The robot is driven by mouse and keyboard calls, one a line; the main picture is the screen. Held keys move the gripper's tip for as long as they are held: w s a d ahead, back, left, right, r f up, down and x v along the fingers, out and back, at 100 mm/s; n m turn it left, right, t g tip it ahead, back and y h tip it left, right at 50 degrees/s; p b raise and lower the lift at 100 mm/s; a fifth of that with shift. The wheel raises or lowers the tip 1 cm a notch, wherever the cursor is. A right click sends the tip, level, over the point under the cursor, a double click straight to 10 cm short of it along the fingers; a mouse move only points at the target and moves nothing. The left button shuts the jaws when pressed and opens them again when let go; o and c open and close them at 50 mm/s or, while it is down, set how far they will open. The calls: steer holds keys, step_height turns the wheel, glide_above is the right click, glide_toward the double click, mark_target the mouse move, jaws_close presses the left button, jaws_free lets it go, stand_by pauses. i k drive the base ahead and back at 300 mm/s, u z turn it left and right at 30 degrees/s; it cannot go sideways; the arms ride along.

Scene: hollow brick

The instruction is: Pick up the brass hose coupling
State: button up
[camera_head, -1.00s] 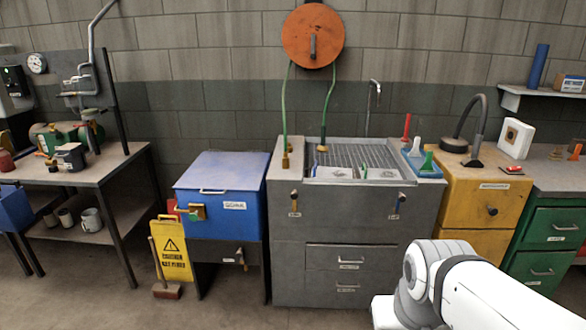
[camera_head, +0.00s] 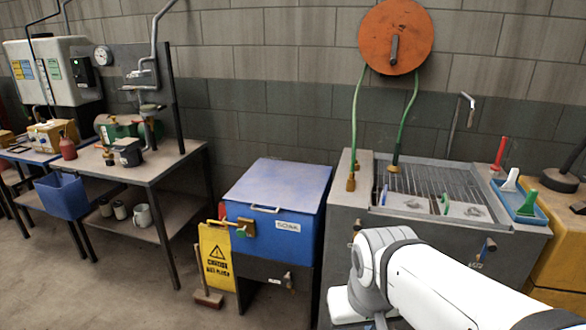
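A brass fitting (camera_head: 351,182) is at the lower end of the left green hose, by the left rim of the grey sink unit (camera_head: 366,210). A second, darker hose end (camera_head: 393,168) meets the back of the sink grate. A small brass-coloured piece (camera_head: 108,158) stands on the left workbench. I cannot tell for sure which of these is the brass hose coupling. My white arm reaches in from the lower right, in front of the sink unit. My gripper is not in view.
A blue lidded tank (camera_head: 275,190) stands left of the sink, with a yellow caution sign (camera_head: 216,255) and a brush (camera_head: 208,297) before it. The workbench (camera_head: 150,175) holds a green machine and a dark box. A blue bin (camera_head: 62,196) hangs at left. Floor at lower left is clear.

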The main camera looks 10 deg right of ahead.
mark_target(350, 186)
steer(key=u, duration=0.05)
steer(key=i, duration=1.8)
steer(key=z, duration=0.65)
steer(key=k, duration=0.75)
steer(key=z, duration=0.2)
steer(key=i, duration=0.75)
steer(key=u, duration=0.05)
